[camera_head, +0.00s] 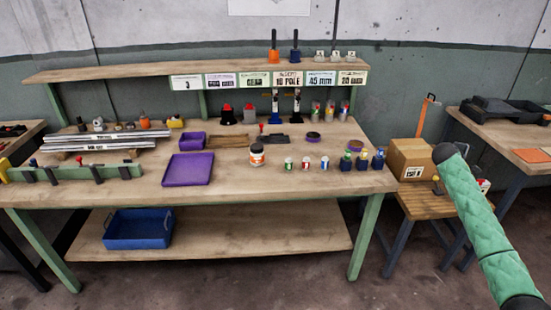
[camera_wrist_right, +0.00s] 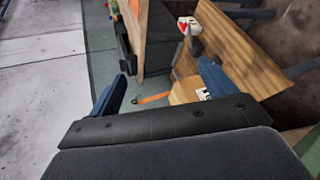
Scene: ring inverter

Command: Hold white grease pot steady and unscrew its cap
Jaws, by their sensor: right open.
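The white grease pot (camera_head: 257,158) stands upright on the workbench, right of the purple tray. It has an orange band and a dark cap (camera_head: 257,148). Nothing touches the pot. My right arm, with a green quilted sleeve, comes in from the lower right and ends in a black part, well away from the pot. In the right wrist view my right gripper (camera_wrist_right: 163,72) has its two blue fingers wide apart with nothing between them. The pot is not recognisable in that view. My left gripper is not in view.
The workbench (camera_head: 300,183) holds the purple tray (camera_head: 188,170), small bottles right of the pot, and metal bars (camera_head: 95,143) at left. A raised shelf (camera_head: 180,73) runs behind. A cardboard box (camera_head: 410,158) sits on a stool at right. The bench's front strip is clear.

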